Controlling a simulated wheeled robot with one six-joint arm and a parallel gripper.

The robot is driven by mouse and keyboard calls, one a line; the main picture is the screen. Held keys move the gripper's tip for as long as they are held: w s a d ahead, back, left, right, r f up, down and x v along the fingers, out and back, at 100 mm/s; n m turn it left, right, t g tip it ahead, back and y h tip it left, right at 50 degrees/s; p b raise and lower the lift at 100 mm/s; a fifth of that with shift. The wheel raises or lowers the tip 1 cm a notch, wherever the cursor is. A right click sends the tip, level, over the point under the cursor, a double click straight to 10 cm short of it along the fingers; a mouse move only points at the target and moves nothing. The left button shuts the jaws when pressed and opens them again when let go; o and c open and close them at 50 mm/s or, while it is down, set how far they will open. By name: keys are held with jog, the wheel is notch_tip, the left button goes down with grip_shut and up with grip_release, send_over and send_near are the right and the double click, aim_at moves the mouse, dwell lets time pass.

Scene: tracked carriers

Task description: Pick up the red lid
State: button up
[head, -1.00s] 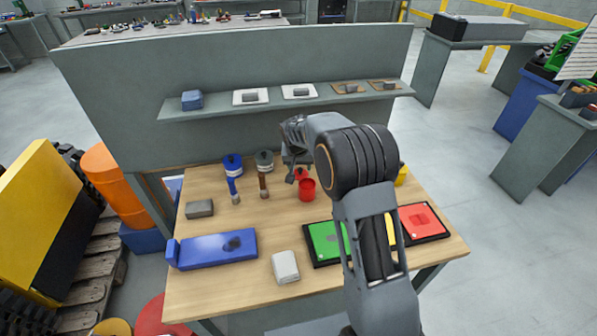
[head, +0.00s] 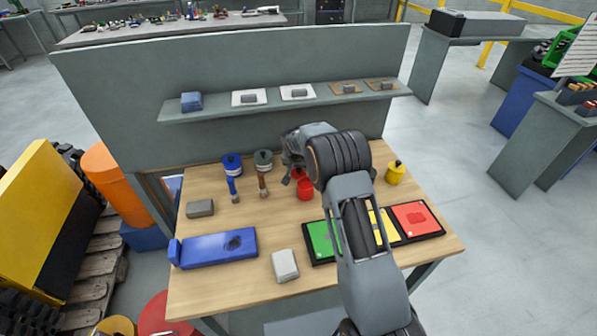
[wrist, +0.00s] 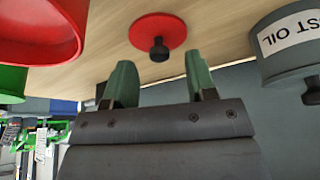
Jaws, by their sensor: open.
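The red lid (wrist: 157,30), a flat disc with a black knob (wrist: 159,50), lies on the wooden table in the wrist view. A small part of the lid (head: 298,173) shows in the head view behind the red can (head: 305,189). My gripper (wrist: 160,82) is open and empty, its two green fingers apart. In the wrist view the knob appears between the fingers' directions, just beyond their tips, with no contact visible. In the head view my gripper (head: 286,178) is low over the table beside the lid, partly hidden by my arm.
In the wrist view the red can (wrist: 40,25) is close on the left and a grey oil can (wrist: 290,45) on the right. The head view shows a blue can (head: 232,166), a yellow can (head: 395,174), and a back panel with a shelf (head: 215,110) behind the table.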

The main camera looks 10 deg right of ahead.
aim_at(299, 171)
jog(key=shift+x, duration=1.3)
grip_shut()
jog(key=shift+r, duration=0.1)
